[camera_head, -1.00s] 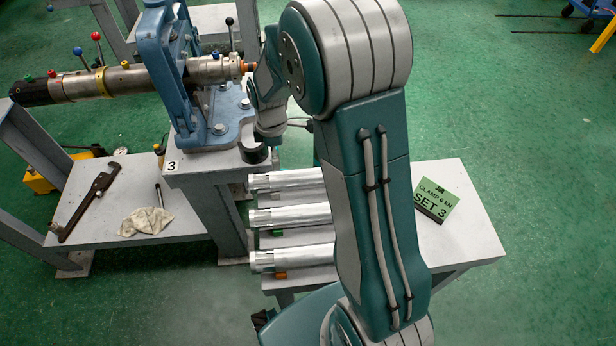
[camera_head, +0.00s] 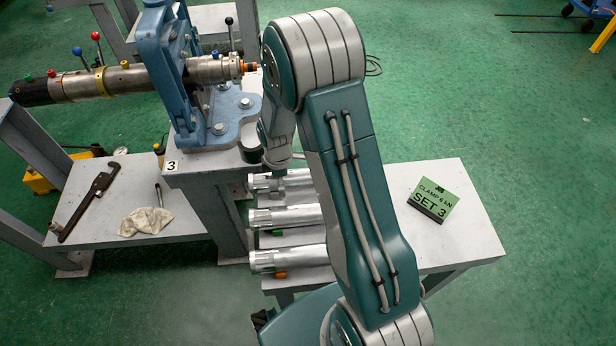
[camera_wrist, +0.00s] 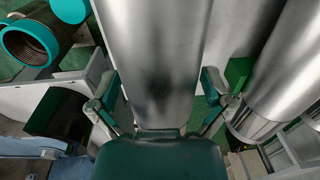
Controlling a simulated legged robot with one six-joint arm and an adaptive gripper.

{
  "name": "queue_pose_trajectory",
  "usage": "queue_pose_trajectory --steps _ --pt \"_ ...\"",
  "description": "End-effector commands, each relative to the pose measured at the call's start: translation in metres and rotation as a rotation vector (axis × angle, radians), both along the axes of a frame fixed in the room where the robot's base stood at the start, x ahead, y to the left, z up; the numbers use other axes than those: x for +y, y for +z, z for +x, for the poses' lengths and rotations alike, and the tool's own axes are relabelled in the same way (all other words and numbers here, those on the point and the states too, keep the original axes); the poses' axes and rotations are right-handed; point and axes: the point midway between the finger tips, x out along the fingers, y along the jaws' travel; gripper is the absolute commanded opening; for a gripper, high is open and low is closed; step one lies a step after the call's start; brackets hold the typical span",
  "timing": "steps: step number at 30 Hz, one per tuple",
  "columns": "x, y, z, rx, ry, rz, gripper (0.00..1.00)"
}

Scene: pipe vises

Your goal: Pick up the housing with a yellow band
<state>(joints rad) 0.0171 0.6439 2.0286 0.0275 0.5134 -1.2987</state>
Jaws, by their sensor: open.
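Three silver cylindrical housings lie side by side on the low table: the far one (camera_head: 262,183), the middle one (camera_head: 285,217) and the near one (camera_head: 290,259). I cannot make out a yellow band on any of them. My gripper (camera_wrist: 160,95) is open, its fingers on either side of a silver housing (camera_wrist: 152,45) in the wrist view; I cannot tell if they touch it. In the head view my gripper (camera_head: 276,178) is at the far housing, partly hidden by my arm. A second housing (camera_wrist: 275,85) shows at the right in the wrist view.
A blue vise (camera_head: 165,60) holds a long pipe (camera_head: 125,78) with a yellow ring, beyond the housings. A wrench (camera_head: 88,203) and rag (camera_head: 146,221) lie on the left bench.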

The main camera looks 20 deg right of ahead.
Motion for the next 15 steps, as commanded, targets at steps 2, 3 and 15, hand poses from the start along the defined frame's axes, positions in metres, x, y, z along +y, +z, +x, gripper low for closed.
queue_pose_trajectory --steps 2,3,15 --pt "0.0000 0.0003 0.0001 0.000 0.000 0.000 1.00" --pt "0.0000 0.0003 0.0001 0.000 0.000 0.000 0.96" --pt "-0.0001 0.0004 0.0014 -0.002 0.000 -0.001 0.17"
